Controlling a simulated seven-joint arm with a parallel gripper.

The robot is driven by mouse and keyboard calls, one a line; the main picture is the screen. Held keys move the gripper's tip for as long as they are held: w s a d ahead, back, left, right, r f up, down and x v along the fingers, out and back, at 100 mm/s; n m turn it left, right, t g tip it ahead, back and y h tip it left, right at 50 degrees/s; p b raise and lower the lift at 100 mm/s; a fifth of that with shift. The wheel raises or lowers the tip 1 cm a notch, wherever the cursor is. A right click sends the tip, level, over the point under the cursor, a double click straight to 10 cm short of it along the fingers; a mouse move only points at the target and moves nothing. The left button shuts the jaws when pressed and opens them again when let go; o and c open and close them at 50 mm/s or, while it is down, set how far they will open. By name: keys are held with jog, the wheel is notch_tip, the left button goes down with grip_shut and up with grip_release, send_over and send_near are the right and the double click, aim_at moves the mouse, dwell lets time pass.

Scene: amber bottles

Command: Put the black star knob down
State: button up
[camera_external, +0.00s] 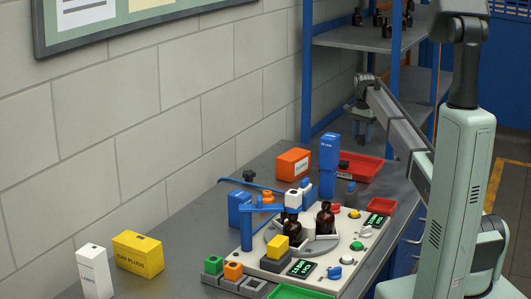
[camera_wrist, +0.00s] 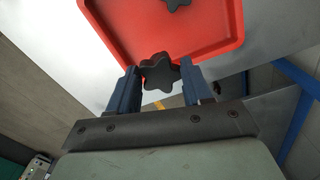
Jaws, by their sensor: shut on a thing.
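In the wrist view a black star knob (camera_wrist: 160,72) sits between the two blue-grey fingers of my gripper (camera_wrist: 160,86), which is shut on it. Beyond the knob is a red tray (camera_wrist: 235,38), with a second black star knob (camera_wrist: 176,3) at the top edge of the picture. In the external view my gripper (camera_external: 360,122) hangs above and behind the red tray (camera_external: 370,171) on the bench. The held knob is too small to make out there. A dark item (camera_external: 344,165) lies in the tray.
An orange box (camera_external: 293,163) and a tall blue box (camera_external: 329,165) stand left of the tray. A blue shelf post (camera_external: 307,75) rises behind. A black knob (camera_external: 249,175) stands farther left.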

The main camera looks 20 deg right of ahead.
notch_tip(320, 180, down, 9)
dwell(0.5)
jog(key=shift+f, duration=0.2)
jog(key=o, duration=1)
notch_tip(320, 180, up, 12)
jog(key=shift+r, duration=0.2)
